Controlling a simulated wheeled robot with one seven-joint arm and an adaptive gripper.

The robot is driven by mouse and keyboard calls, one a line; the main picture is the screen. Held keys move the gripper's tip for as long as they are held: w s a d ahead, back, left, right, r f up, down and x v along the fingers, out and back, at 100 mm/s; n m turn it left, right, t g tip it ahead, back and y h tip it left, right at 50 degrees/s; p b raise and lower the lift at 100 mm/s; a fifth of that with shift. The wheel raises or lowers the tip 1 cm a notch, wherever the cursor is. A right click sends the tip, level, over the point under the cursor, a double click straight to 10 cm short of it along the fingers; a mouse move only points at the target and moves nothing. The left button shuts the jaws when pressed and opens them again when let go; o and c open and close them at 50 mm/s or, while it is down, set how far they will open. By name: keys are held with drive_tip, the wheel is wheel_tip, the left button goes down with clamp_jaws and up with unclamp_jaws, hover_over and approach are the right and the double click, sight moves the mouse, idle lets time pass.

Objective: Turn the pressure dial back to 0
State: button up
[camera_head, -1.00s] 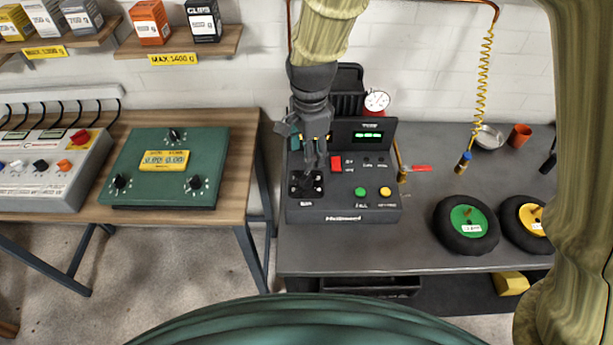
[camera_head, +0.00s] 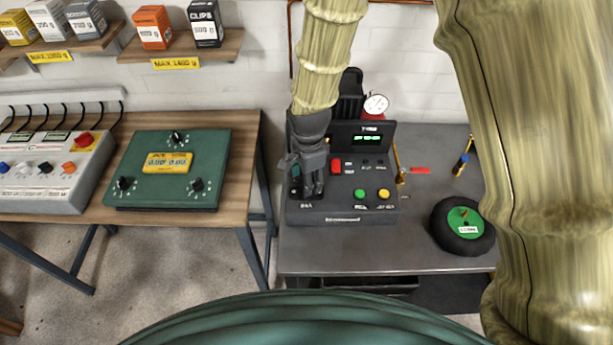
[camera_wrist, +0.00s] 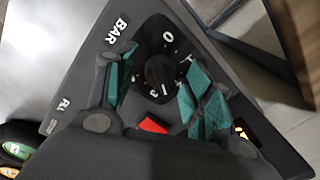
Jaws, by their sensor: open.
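The pressure dial (camera_wrist: 160,75) is a round black knob on a black plate with white numbers and a BAR label, seen in the wrist view. The "0" mark shows above the knob in that view; the pointer's exact setting is hard to tell. My gripper (camera_wrist: 163,88) is open, with its teal-padded fingers on either side of the knob; I cannot tell if they touch it. In the head view my gripper (camera_head: 308,190) is over the left end of the black compressor console (camera_head: 345,215) and hides the dial.
The console also has a red switch (camera_head: 336,166), a green button (camera_head: 360,193), a yellow button (camera_head: 383,194) and a lit display (camera_head: 367,139). A round gauge (camera_head: 376,104) stands behind. A wheel (camera_head: 450,245) lies to the right. A green box (camera_head: 140,185) is on the wooden bench.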

drive_tip(key=shift+f, duration=0.3)
drive_tip(key=c, duration=1)
